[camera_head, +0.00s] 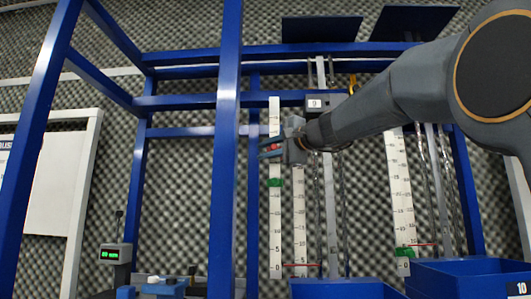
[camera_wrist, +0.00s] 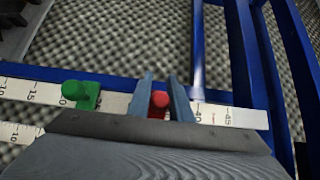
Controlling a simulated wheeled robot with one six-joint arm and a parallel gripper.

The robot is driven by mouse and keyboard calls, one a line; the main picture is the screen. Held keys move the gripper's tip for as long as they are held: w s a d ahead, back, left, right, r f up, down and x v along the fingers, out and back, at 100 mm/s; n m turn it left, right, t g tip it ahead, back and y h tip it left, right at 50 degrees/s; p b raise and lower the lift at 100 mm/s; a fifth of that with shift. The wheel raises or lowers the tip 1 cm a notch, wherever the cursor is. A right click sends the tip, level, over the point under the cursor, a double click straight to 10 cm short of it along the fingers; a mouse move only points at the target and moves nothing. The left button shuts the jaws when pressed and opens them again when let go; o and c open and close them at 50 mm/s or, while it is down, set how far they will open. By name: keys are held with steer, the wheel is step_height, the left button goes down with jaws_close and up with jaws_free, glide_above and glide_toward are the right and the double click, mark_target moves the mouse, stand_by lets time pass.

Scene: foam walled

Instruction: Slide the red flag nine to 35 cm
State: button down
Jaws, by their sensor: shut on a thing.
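The red flag (camera_wrist: 159,100) is a small red knob on a white numbered scale (camera_wrist: 115,101) in the wrist view. My gripper (camera_wrist: 162,88) is shut on it, one jaw on each side. The flag sits between the green flag (camera_wrist: 82,95) and the printed 40; the mark beside it is hidden by my jaws. In the head view my gripper (camera_head: 272,149) is at the upper part of the tall white scale (camera_head: 275,225), with a bit of the red flag (camera_head: 274,147) showing. A plate marked 9 (camera_head: 315,103) is just above and to the right.
A second scale (camera_head: 300,215) stands close beside the first. A blue frame post (camera_head: 227,150) stands left of my gripper. Chains hang to the right, by another scale (camera_head: 402,190) with a green marker. Blue bins (camera_head: 470,277) are at the lower right.

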mark_target(277, 146)
steer(key=c, duration=1.6)
jaws_free()
steer(key=b+v, duration=0.3)
steer(key=v, duration=0.4)
steer(key=shift+s+d, duration=0.25)
steer(key=shift+s, duration=0.05)
